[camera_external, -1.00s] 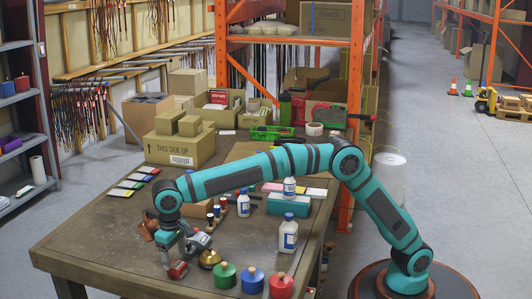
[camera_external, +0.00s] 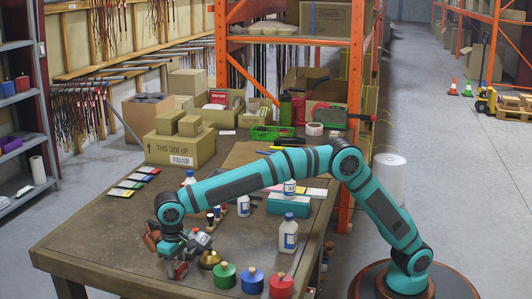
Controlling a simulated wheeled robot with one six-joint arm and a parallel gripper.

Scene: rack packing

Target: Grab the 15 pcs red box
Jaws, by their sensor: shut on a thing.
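My gripper (camera_external: 176,270) is low over the near left part of the table, its fingers pointing down. It is shut on a small red box (camera_external: 181,269), which is mostly hidden by the fingers. Any print on the box is too small to read. I cannot tell whether the box touches the tabletop.
A brass dome (camera_external: 209,259) is just right of my gripper. Green (camera_external: 224,275), blue (camera_external: 253,281) and red (camera_external: 281,286) round weights stand along the table's front edge. A white bottle (camera_external: 288,236) stands behind them. Cartons (camera_external: 180,151) fill the back left.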

